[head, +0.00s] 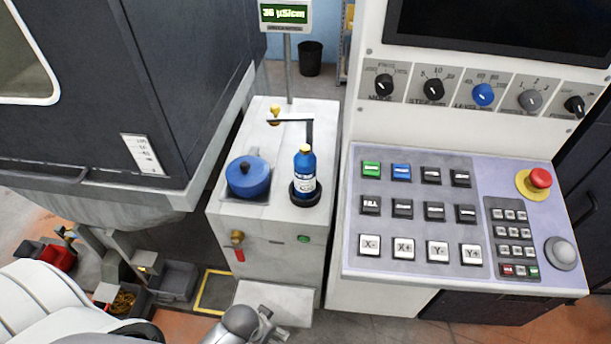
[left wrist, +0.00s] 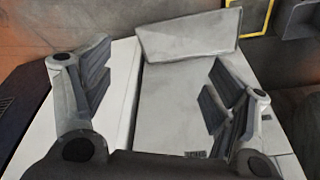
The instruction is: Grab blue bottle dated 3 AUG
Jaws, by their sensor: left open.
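A blue bottle (head: 305,165) with a yellow cap and a white label stands upright in a round black holder (head: 305,196) on top of the pale cabinet (head: 262,130). The label's date is too small to read. My left gripper (head: 262,325) is at the bottom edge of the head view, low in front of the cabinet and well apart from the bottle. In the left wrist view its two fingers (left wrist: 155,85) are spread with nothing between them. The bottle does not show there. My right gripper is not in view.
A blue round lid (head: 248,177) sits left of the bottle, and a thin black arm (head: 292,122) reaches over behind it. A control panel (head: 352,230) with buttons stands to the right. A dark machine (head: 190,90) stands to the left. A pale step (head: 272,302) juts out below.

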